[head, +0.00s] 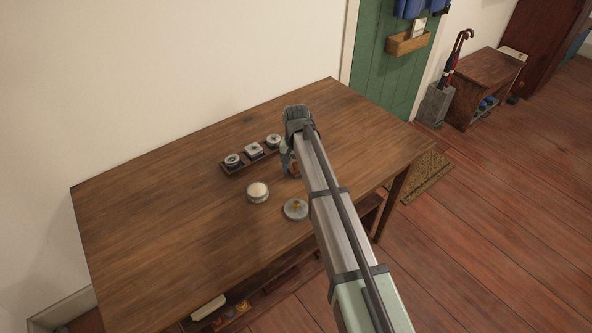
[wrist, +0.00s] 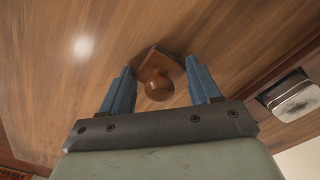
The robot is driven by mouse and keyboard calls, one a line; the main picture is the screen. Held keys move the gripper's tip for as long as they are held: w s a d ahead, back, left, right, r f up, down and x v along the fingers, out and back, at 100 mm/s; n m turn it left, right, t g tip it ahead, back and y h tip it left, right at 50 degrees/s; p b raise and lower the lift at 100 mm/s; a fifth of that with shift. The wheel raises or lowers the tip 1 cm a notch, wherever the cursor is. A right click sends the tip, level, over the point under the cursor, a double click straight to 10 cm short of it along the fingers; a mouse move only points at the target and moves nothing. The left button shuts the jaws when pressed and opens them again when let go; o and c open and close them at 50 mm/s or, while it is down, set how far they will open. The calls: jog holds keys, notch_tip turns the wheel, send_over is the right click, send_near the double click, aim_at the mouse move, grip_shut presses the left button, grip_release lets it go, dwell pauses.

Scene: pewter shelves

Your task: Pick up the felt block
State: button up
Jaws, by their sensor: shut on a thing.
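A brown block with a round knob (wrist: 158,86), which I take as the felt block, sits between my gripper's two blue fingers (wrist: 160,66) in the wrist view. The fingers are shut on its sides. Its underside is hidden, and I cannot tell whether it touches the table. In the head view a small orange-brown part of it (head: 294,169) shows below my wrist, mostly covered by my arm.
The wooden table (head: 150,210) holds a dark tray (head: 233,171) with three small lidded containers, left of my gripper. The table's left side is clear.

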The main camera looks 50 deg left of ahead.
jog(key=shift+r, duration=5.05)
jog(key=o, duration=0.5)
jog(key=c, duration=0.4)
jog(key=shift+s+f, duration=0.2)
jog(key=shift+s, duration=3.55)
jog(key=shift+s+f, duration=0.15)
jog(key=shift+s, duration=3.6)
